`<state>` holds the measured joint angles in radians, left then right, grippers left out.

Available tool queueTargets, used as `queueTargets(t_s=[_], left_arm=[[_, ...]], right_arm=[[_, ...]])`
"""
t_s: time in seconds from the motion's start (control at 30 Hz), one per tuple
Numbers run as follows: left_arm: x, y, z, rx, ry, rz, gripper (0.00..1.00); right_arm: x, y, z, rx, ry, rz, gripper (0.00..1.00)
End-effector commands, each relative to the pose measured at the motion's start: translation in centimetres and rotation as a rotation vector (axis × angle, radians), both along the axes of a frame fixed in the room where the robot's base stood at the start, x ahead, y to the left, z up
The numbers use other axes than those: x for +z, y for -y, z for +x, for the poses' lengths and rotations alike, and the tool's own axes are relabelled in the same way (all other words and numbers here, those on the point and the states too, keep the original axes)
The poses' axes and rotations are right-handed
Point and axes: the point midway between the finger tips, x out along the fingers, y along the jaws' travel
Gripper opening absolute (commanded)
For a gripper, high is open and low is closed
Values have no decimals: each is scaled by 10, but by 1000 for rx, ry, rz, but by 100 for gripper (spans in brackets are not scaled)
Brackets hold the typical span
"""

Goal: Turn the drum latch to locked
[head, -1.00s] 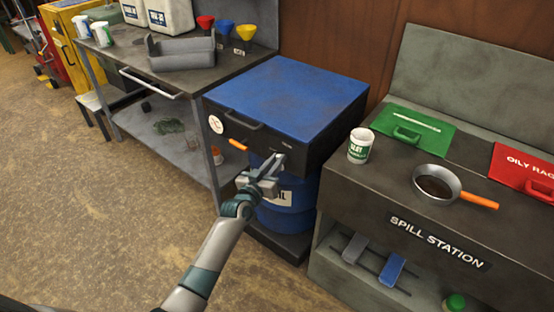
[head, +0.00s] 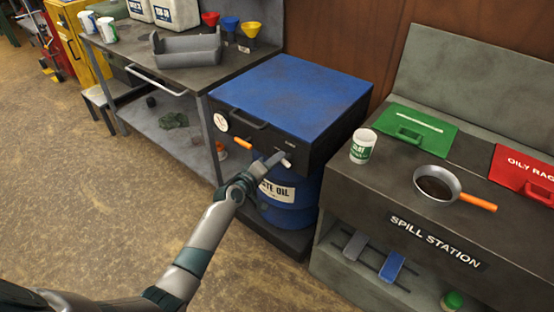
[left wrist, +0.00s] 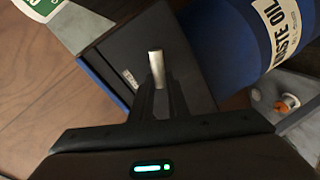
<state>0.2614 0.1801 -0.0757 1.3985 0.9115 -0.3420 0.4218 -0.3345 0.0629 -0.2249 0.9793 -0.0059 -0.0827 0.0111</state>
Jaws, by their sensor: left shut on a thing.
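The drum latch (head: 287,162) is a short pale metal lever on the dark front of the blue-topped drum cover (head: 300,90), near its right end. In the left wrist view the pale latch lever (left wrist: 156,66) stands up between my fingertips. My left gripper (head: 277,163) is at the lever and shut on it; its fingers (left wrist: 160,92) lie along the lever's two sides. Small lettering sits on the cover above the latch, too small to read. The waste oil drum (head: 292,215) stands below the cover, partly hidden by my arm. My right gripper is out of view.
The spill station (head: 430,230) stands close on the right with a cup (head: 361,147) and a pan (head: 437,187). A workbench (head: 255,66) is behind left. Floor at left is clear.

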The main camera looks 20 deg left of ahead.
Motion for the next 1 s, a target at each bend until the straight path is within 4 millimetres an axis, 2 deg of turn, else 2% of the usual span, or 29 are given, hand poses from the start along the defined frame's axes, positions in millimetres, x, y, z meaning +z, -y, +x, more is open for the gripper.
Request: queueTargets(t_s=[0.3,0.5,1.0], left_arm=[[-7,-3,0,0,-93,-250,0],[-9,-3,1,0,-129,-349,0],[-9,-3,1,0,-150,-404,0]], right_arm=[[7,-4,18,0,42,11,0],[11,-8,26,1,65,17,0],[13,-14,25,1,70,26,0]])
